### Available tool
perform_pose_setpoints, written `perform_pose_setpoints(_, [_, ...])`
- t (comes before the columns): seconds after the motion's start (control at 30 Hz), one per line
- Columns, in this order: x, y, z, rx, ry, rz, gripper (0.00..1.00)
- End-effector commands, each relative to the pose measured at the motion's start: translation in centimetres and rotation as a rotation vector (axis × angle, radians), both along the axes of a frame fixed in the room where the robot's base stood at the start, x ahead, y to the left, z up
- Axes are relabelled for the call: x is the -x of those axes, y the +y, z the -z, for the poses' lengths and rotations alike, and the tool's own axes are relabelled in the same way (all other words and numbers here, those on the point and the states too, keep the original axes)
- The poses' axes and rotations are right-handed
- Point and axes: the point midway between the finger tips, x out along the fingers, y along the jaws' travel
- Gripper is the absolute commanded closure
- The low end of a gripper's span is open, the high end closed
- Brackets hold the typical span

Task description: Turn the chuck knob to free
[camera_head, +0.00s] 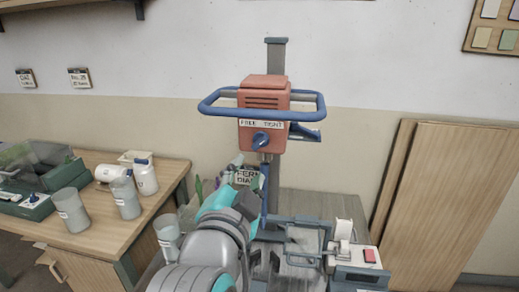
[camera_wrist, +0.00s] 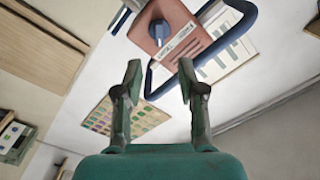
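The chuck knob (camera_head: 261,140) is a dark blue knob on the front of the orange mixer head (camera_head: 265,92). A white label (camera_head: 262,124) above it reads FREE at left and what looks like TIGHT at right. Which word the knob points to is too small to tell. In the wrist view the knob (camera_wrist: 158,31) shows beyond the fingertips, near the top and between the fingers in the picture. My gripper (camera_wrist: 160,72) is open and empty, apart from the knob. In the head view my arm is below the mixer head and its fingers are not clear.
A clamp with a white box (camera_head: 352,256) is at lower right. Cups and bottles stand on the left table (camera_head: 110,226). The space before the knob looks clear.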

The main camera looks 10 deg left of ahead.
Motion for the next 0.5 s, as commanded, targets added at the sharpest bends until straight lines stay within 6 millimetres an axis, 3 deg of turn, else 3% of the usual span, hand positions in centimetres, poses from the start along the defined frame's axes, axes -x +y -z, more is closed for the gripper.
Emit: perform_pose_setpoints(0.5, [-8.1,-0.4,0.1,0.002,0.0,0.003,0.6])
